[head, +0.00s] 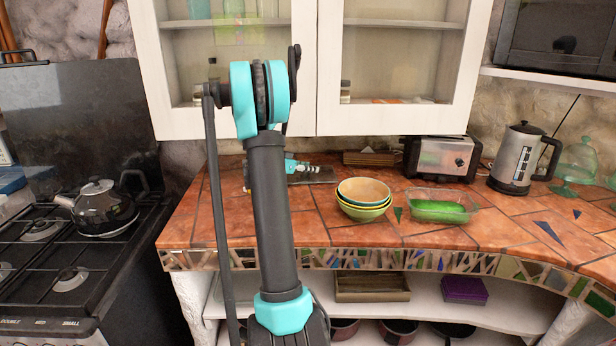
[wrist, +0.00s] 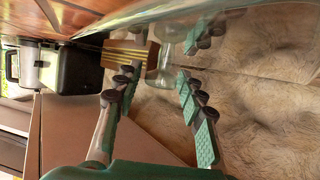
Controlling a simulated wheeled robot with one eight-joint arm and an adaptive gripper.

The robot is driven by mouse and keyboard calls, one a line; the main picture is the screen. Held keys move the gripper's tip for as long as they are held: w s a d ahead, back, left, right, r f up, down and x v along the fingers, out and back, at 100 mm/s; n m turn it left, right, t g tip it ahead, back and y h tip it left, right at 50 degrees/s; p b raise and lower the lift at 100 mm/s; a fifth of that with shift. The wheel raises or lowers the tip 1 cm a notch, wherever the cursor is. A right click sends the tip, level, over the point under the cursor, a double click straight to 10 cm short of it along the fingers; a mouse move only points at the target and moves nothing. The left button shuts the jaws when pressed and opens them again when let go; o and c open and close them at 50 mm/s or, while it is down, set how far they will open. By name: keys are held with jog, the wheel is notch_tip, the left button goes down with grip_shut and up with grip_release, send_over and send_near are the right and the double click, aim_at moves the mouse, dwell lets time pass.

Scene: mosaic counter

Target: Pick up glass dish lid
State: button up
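A flat, dark-looking glassy sheet (head: 322,175), which appears to be the glass dish lid, lies on the counter behind my arm. In the wrist view a shiny clear surface (wrist: 185,14) runs along the top and mirrors my fingers. A small clear glass shape (wrist: 162,68) shows between the fingers; I cannot tell whether it is part of the lid. My gripper (wrist: 157,80) is open, fingers apart, close to the clear surface. In the head view my gripper (head: 297,166) is mostly hidden by my arm. I see no firm grip on anything.
Stacked bowls (head: 364,198) and a glass dish with green contents (head: 442,207) stand right of my arm. A wooden box (head: 369,158), toaster (head: 440,158) and kettle (head: 516,160) stand behind. Wall cabinets (head: 397,122) hang above; a stove (head: 70,250) is left.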

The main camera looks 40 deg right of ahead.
grip_shut()
